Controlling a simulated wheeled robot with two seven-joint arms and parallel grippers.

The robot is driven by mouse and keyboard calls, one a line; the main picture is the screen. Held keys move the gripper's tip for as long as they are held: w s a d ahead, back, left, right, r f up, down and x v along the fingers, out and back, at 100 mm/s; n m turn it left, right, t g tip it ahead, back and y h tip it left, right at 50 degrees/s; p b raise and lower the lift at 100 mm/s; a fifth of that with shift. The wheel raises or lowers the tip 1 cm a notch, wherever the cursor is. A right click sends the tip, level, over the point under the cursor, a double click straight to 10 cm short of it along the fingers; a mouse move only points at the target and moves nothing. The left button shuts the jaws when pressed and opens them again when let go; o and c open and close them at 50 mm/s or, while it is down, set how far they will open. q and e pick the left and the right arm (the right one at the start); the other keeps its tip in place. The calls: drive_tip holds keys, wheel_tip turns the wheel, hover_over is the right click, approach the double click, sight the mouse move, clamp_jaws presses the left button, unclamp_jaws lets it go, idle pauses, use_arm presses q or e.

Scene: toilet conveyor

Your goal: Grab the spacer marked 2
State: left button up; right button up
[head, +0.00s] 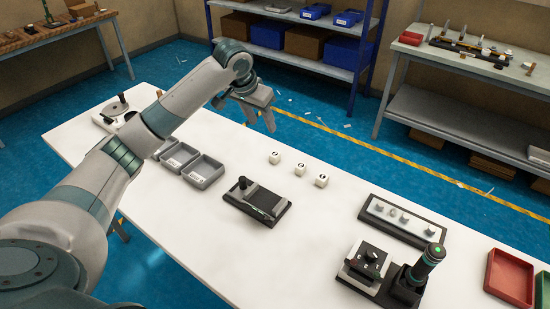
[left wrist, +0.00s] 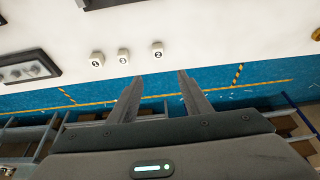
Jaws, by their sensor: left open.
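Three small white spacers stand in a row on the white table. In the left wrist view, the right one (left wrist: 157,49) reads 2; the middle spacer (left wrist: 123,56) looks like 3, and the mark on the left spacer (left wrist: 97,59) is hard to read. In the head view, the spacer marked 2 (head: 275,157) appears to be the left one of the row, with the other two (head: 300,169) (head: 321,181) beside it. My left gripper (head: 261,119) is open and empty, above the table's far edge, apart from the spacers. Its fingers also show in the left wrist view (left wrist: 159,78). My right gripper is not in view.
Grey trays (head: 204,172) lie left of the spacers. A black fixture (head: 257,203) stands nearer, and a grey panel with knobs (head: 403,219) to the right. A black device with an upright handle (head: 415,275) and a red tray (head: 509,278) are at the front right. Table around the spacers is clear.

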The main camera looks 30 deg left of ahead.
use_arm(q)
drive_tip(key=p, duration=0.4)
approach(275, 154)
drive_tip(key=w+f, duration=0.2)
drive_tip(key=shift+f, duration=0.3)
drive_tip(key=shift+f, duration=0.3)
drive_tip(key=x, duration=0.1)
drive_tip(key=p+x, duration=0.2)
drive_tip(key=x, duration=0.1)
drive_tip(key=shift+s+d, duration=0.1)
drive_tip(key=shift+s, duration=0.25)
drive_tip(key=shift+w+f, duration=0.15)
drive_tip(key=shift+f, duration=0.25)
drive_tip(key=c, duration=1.1)
